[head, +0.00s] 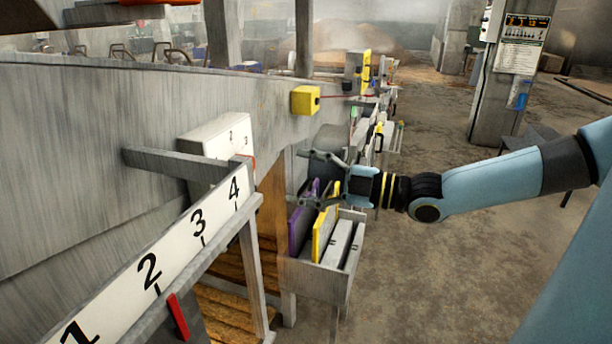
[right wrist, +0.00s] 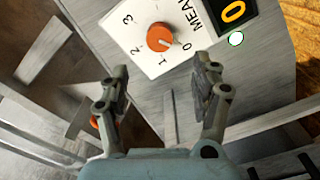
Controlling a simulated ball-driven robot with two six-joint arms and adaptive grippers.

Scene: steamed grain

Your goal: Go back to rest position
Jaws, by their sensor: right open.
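My right gripper (head: 303,178) is open and empty in the head view, with its fingers pointing left over a grey bin of upright panels. In the right wrist view its two fingers (right wrist: 162,80) stand wide apart. Beyond them is a white dial panel with an orange knob (right wrist: 160,37) and marks from 0 to 3. The fingertips appear apart from the knob. My right arm reaches in from the right edge of the head view. My left gripper is not in view.
The grey bin (head: 312,281) holds a purple panel (head: 296,232) and a yellow panel (head: 320,236). A numbered white board (head: 178,257) with a red marker (head: 178,317) runs along the left. A yellow box (head: 305,100) sits on the grey wall. Open floor lies to the right.

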